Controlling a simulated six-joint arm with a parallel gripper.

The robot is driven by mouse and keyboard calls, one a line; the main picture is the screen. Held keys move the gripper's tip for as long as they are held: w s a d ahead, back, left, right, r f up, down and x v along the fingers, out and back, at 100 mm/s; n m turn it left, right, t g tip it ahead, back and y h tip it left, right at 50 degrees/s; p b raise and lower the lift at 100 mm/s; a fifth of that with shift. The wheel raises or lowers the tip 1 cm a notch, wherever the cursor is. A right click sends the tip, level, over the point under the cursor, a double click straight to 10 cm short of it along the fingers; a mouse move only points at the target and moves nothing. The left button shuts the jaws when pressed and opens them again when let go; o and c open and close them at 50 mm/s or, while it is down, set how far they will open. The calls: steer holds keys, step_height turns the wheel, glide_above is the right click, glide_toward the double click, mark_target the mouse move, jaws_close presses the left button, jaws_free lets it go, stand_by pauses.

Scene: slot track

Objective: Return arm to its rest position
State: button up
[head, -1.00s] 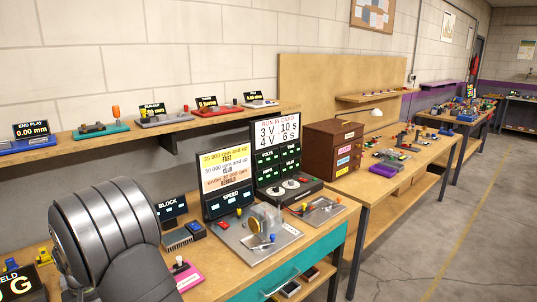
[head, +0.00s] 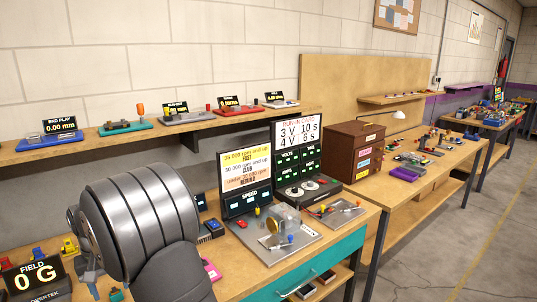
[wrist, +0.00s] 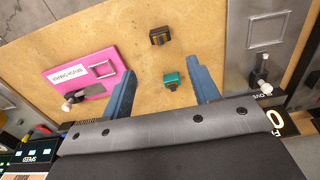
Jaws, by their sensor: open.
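My gripper (wrist: 163,72) shows in the wrist view with its two blue fingers spread apart over the wooden bench top (wrist: 215,30). Nothing is held between the fingers. A small teal block (wrist: 175,81) lies on the bench in the gap between them, apart from both. A dark block with a brownish top (wrist: 161,36) lies farther up in that view.
A pink plate (wrist: 80,72) lies left of the fingers, and a grey metal plate (wrist: 262,35) lies right. In the head view a FIELD display (head: 35,278) stands left of my arm, and a SPEED station (head: 245,190) stands right. A shelf (head: 90,145) with gauges runs behind.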

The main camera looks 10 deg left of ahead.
step_height(320, 180, down, 12)
steer(key=shift+r, duration=0.1)
step_height(320, 180, up, 4)
steer(key=shift+r, duration=0.2)
steer(key=w+d+r, duration=0.5)
steer(key=d+r, duration=0.2)
steer(key=d, duration=0.4)
steer(key=w+d, duration=0.8)
steer(key=w, duration=0.2)
steer(key=a+f, duration=0.1)
steer(key=a, duration=0.2)
steer(key=s+a+f, duration=0.1)
steer(key=a+f, duration=0.1)
steer(key=a, duration=0.1)
steer(key=a+f, duration=0.2)
steer(key=a, duration=0.2)
steer(key=shift+s+f, duration=0.25)
steer(key=shift+s, duration=0.05)
steer(key=f, duration=0.1)
steer(key=a+f, duration=0.1)
steer(key=shift+s+a+f, duration=0.15)
steer(key=shift+a+f, duration=0.05)
steer(key=shift+f, duration=0.8)
